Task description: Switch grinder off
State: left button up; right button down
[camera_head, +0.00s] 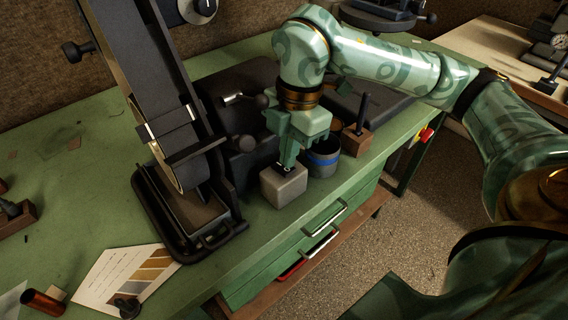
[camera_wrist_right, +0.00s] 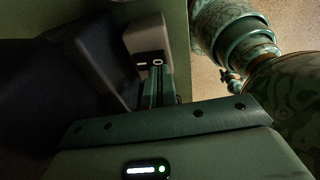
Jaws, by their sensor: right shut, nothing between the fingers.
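The belt grinder (camera_head: 185,150) stands on the green bench at the left in the head view, with its tall dark frame and belt. A small grey switch box (camera_head: 283,187) sits to its right near the bench's front edge. The box also shows in the wrist view (camera_wrist_right: 147,35), with a white bar and a ring mark on its dark switch face (camera_wrist_right: 150,62). My right gripper (camera_head: 288,166) is shut and empty, pointing down at the box's top. Its fingers are right at the switch; I cannot tell whether they touch it. My left gripper is out of view.
A dark cup with a blue band (camera_head: 323,160) and a wooden block with a dark peg (camera_head: 356,140) stand close right of the box. A printed card (camera_head: 125,280) and a copper tube (camera_head: 42,303) lie at front left. Drawers (camera_head: 315,235) are below the bench edge.

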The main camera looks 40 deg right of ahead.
pick_arm(q)
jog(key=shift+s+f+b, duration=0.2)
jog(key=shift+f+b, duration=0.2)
jog(key=shift+b, duration=0.1)
pick_arm(e)
jog(key=shift+f, duration=0.9)
notch_tip(320, 180, up, 7)
jog(key=p, duration=0.6)
jog(key=shift+r, duration=0.1)
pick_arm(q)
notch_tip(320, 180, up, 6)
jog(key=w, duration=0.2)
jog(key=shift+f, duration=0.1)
